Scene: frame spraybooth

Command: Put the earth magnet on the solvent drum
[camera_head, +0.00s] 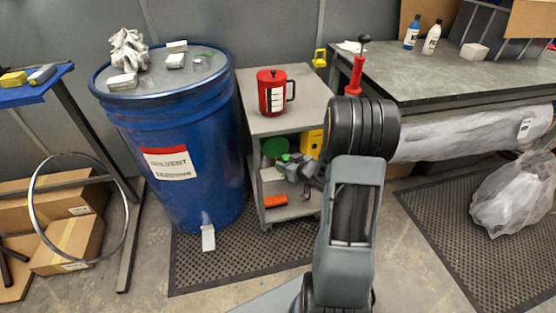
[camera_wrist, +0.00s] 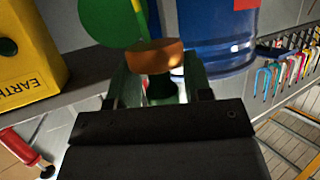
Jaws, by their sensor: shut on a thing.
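The solvent drum (camera_head: 185,128) is a large blue drum with a red-and-white label, left of the trolley in the head view. Its side also shows at the top of the wrist view (camera_wrist: 216,38). My gripper (camera_wrist: 158,78) is shut on a piece with a copper-coloured disc and dark stem, which looks like the earth magnet (camera_wrist: 155,57). In the head view my gripper (camera_head: 287,164) is at the trolley's upper shelf opening, right of the drum and below its top. The magnet is too small to make out there.
A red mug (camera_head: 271,92) stands on the trolley top (camera_head: 312,95). A yellow box marked EARTH (camera_wrist: 28,55) and a green disc (camera_wrist: 108,18) are close to my gripper.

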